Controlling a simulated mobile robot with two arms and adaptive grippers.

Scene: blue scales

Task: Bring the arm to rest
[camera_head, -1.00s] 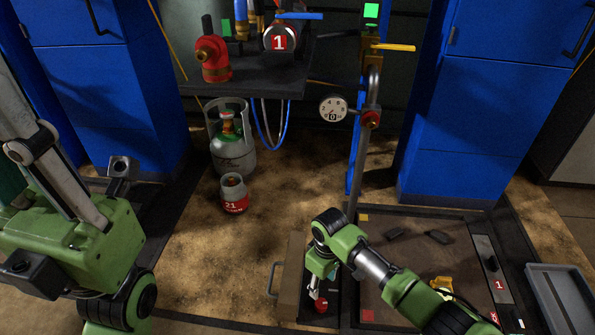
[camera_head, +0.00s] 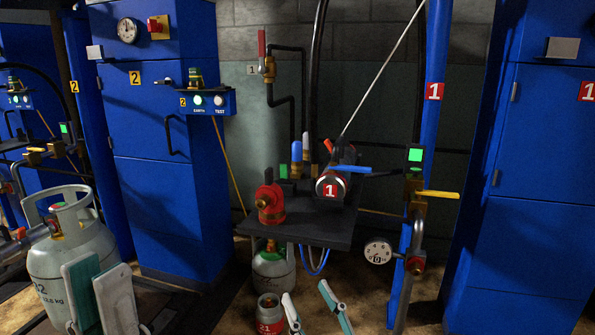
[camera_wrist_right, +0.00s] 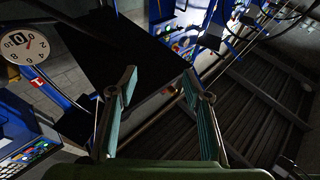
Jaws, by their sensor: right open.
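My right gripper (camera_head: 315,300) is at the bottom middle of the head view, below the shelf, with its two white and teal fingers apart. In the right wrist view its fingers (camera_wrist_right: 158,86) stand wide apart with nothing held between them. My left gripper (camera_head: 97,272) is at the lower left of the head view, in front of a large grey gas cylinder (camera_head: 72,246). Its two pale fingers look close together, and I cannot tell how far open they are. Most of both arms is out of view.
A small cylinder marked 21 (camera_head: 268,312) stands close to the right gripper. A gauge (camera_head: 378,251) hangs at right. Blue cabinets (camera_head: 165,215) stand either side.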

